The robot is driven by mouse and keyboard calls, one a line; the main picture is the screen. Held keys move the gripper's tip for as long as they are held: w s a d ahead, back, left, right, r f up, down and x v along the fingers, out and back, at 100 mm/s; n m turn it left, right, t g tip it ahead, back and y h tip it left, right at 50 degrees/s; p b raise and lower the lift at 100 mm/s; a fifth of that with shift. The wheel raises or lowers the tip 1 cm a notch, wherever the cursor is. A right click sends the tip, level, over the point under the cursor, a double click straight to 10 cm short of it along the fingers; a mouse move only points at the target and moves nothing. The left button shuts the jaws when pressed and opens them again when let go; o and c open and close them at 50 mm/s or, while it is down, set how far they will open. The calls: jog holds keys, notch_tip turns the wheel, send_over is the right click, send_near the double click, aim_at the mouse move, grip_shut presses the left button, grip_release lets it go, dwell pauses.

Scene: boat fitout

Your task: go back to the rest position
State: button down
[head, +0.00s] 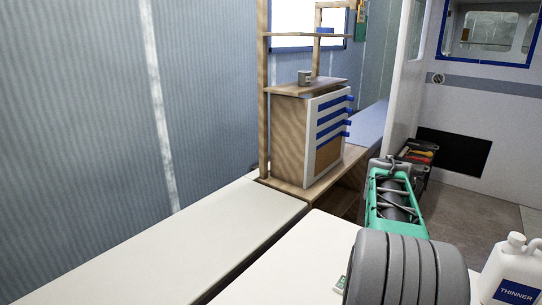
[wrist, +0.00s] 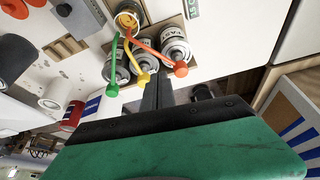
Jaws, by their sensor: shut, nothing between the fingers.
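My gripper (wrist: 157,92) shows in the wrist view, with its dark fingers together and nothing between them. The green body behind them fills the bottom of that view. The fingertips point towards a box (wrist: 148,50) of paint cans (wrist: 176,45). I cannot tell whether the fingers touch any of these. In the head view the fingertips are not visible; green and grey parts of my arm show at the lower right.
A wooden cabinet (head: 290,140) with blue-handled drawers stands beyond the white bench (head: 160,250), a small tin (head: 304,77) on top. A thinner bottle (head: 512,275) stands at the lower right. Floor (head: 480,205) shows clear at right.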

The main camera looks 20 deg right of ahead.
jog(key=w+a+n+t+y, duration=0.1)
jog(key=w+a+n, duration=0.1)
jog(key=a, duration=0.6)
jog(key=w+a+n, duration=0.2)
jog(key=a+n, duration=0.1)
jog(key=a, duration=0.5)
jog(key=s+a+f+n+y, duration=0.1)
jog(key=s+a+n, duration=0.1)
jog(key=a, duration=0.6)
jog(key=s+a+f+n+y, duration=0.1)
jog(key=s+a+f+n, duration=0.1)
jog(key=a, duration=0.7)
jog(key=s+a+f+n+t+y, duration=0.1)
jog(key=s+a+n, duration=0.3)
jog(key=a, duration=0.5)
jog(key=shift+s+a+f+n, duration=0.25)
jog(key=shift+f+n, duration=0.35)
jog(key=shift+f, duration=0.1)
